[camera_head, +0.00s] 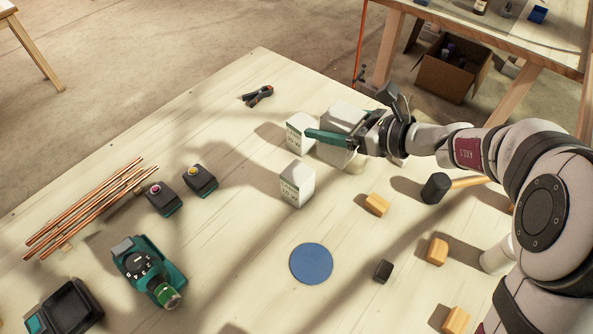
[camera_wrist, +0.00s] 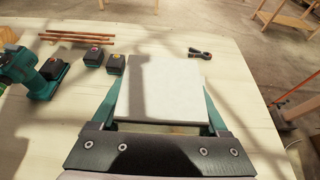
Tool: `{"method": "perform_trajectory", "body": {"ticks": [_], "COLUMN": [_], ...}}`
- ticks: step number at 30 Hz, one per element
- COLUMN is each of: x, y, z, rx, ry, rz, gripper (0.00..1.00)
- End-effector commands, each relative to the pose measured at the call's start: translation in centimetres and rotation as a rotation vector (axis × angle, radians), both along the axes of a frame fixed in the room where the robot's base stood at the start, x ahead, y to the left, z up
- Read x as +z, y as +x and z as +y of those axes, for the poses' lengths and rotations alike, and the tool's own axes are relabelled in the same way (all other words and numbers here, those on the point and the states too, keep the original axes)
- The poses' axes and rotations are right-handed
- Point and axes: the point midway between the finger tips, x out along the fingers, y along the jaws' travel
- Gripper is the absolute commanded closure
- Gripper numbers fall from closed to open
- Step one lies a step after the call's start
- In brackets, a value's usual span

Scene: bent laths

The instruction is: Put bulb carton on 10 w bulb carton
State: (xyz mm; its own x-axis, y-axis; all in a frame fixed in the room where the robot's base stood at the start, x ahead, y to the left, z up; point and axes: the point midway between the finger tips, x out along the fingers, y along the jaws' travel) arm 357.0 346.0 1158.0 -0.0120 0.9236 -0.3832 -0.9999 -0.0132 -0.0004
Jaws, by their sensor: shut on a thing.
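My gripper (camera_head: 341,130) is shut on a plain white carton (camera_head: 344,114), which I take to be the bulb carton. In the wrist view this carton (camera_wrist: 160,88) fills the space between the two green fingers. One finger crosses its near side in the head view; the other is hidden. I cannot tell clearly whether its underside is off the table. Two smaller-looking white cartons with dark print stand upright: one (camera_head: 299,134) just left of the held carton, partly behind the fingertip, the other (camera_head: 297,186) nearer. The print is too small to tell which is the 10 w carton.
A blue disc (camera_head: 311,263), wooden blocks (camera_head: 377,204), a small black block (camera_head: 383,271) and a mallet (camera_head: 437,187) lie nearby. Batteries (camera_head: 163,198), a green drill (camera_head: 148,270), copper rods (camera_head: 85,208) and a clamp (camera_head: 258,96) lie leftward.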

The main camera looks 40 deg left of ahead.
Motion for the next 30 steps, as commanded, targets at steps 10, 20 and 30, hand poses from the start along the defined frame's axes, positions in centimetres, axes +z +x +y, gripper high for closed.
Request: {"method": "perform_trajectory", "body": {"ticks": [10, 20, 30], "x": [-2.7, -7.1, -10.3], "y": [-0.6, -2.7, -2.7], "z": [2.5, 8.2, 8.2], "rx": [-0.008, -0.014, -0.015], "ry": [-0.001, -0.001, 0.001], "rz": [0.007, 0.004, 0.001], "gripper": [0.79, 0.79, 0.79]}}
